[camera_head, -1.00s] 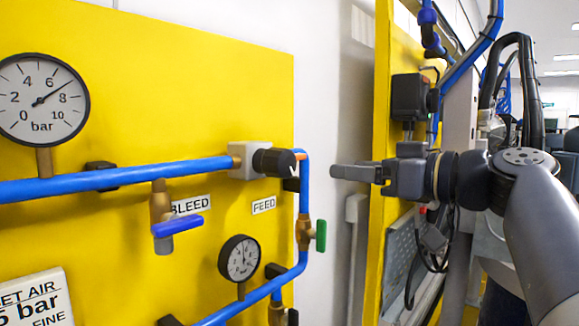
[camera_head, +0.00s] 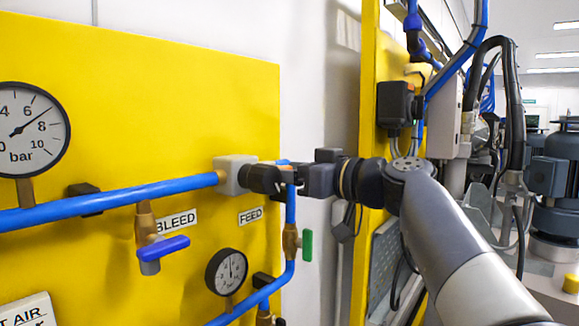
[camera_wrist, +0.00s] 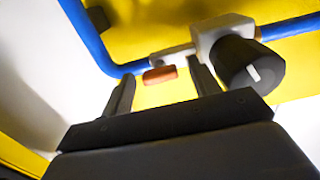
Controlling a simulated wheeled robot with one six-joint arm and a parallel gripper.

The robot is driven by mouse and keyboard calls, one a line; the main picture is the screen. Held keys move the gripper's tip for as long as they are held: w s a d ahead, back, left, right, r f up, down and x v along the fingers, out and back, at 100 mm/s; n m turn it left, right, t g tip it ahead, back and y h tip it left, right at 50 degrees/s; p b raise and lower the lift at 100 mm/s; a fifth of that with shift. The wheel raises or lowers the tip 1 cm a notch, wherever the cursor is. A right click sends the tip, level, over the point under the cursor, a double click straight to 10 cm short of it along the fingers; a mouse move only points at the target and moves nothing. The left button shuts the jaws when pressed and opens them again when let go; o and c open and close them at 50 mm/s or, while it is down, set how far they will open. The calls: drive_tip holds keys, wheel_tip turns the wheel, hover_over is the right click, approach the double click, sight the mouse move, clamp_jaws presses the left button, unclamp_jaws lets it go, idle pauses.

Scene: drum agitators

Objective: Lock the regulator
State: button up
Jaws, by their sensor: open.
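The regulator (camera_head: 234,175) is a pale grey block on the blue pipe, with a black round knob (camera_head: 262,179) on its right side. In the wrist view, the block (camera_wrist: 222,32) and the knob (camera_wrist: 250,66), with a white mark on its face, are right of my fingers. A small orange-red piece (camera_wrist: 160,74) shows between the fingertips in that picture; I cannot tell its depth. My gripper (camera_head: 285,177) is open at the knob's right end in the head view. Its fingers (camera_wrist: 161,68) hold nothing visible. Contact with the knob cannot be told.
A yellow panel (camera_head: 180,95) carries a large gauge (camera_head: 30,130), a small gauge (camera_head: 227,271), a blue BLEED lever (camera_head: 163,248) and a green valve handle (camera_head: 307,245). The blue pipe (camera_head: 291,208) runs down close to my gripper. A yellow post (camera_head: 369,100) stands behind the arm.

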drive_tip(key=c, duration=1)
drive_tip(key=shift+m, duration=0.4)
drive_tip(key=m+p, duration=0.2)
drive_tip(key=m, duration=1.5)
idle(0.5)
drive_tip(key=o, duration=1)
